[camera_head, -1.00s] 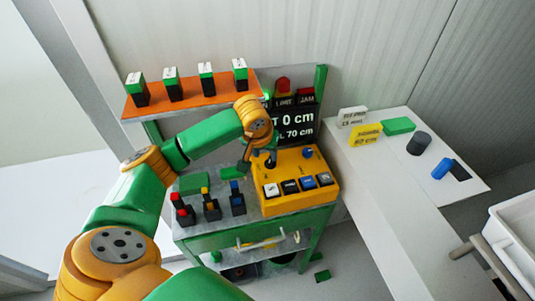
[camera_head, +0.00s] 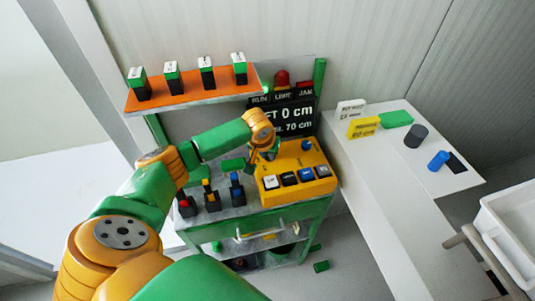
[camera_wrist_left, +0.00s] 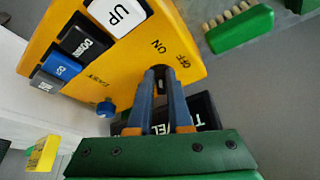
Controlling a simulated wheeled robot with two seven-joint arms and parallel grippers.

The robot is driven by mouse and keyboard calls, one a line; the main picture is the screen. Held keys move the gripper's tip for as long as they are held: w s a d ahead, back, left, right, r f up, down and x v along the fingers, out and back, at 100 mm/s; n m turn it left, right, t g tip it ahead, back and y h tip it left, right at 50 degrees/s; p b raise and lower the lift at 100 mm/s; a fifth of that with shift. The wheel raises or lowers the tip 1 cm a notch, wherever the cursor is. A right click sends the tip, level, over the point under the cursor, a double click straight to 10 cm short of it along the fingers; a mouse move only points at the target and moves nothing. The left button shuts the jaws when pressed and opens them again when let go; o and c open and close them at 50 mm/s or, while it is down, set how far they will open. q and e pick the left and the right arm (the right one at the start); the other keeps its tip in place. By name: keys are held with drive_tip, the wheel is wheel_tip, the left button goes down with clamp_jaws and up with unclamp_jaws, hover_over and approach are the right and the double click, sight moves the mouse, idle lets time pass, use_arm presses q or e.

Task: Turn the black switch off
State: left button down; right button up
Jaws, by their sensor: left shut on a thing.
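The yellow control box (camera_head: 318,160) stands on the green cart's top. In the left wrist view, the yellow panel (camera_wrist_left: 190,30) carries the words ON and OFF beside the black switch (camera_wrist_left: 163,72). My left gripper (camera_wrist_left: 164,78) is shut on the black switch, one finger on each side of it. Most of the switch is hidden between the fingers. In the head view, my left gripper (camera_head: 264,156) is over the box's back left part, and the switch is mostly covered by it.
Buttons, including a white one (camera_head: 271,183), line the box's front. A blue knob (camera_head: 306,145) is at its back. A display (camera_head: 294,113) reading 0 cm stands behind. Several levers (camera_head: 211,200) are left of the box. An orange shelf (camera_head: 190,93) is above. A white table (camera_head: 380,190) is right.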

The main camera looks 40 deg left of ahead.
use_arm(q)
drive_tip(key=shift+a, duration=0.1)
drive_tip(key=shift+a+m+h, duration=0.2)
drive_tip(key=shift+m+h, duration=0.1)
drive_tip(key=shift+m, duration=0.6)
drive_tip(key=shift+a+m+h, duration=0.2)
drive_tip(key=shift+m+h, duration=0.15)
drive_tip(key=shift+m, duration=0.6)
drive_tip(key=shift+a+m+h, duration=0.15)
drive_tip(key=shift+m+h, duration=0.2)
drive_tip(key=shift+m, duration=0.6)
drive_tip(key=c, duration=0.8)
unclamp_jaws()
drive_tip(key=shift+r, duration=0.1)
drive_tip(key=shift+c, duration=0.2)
drive_tip(key=shift+s, duration=0.1)
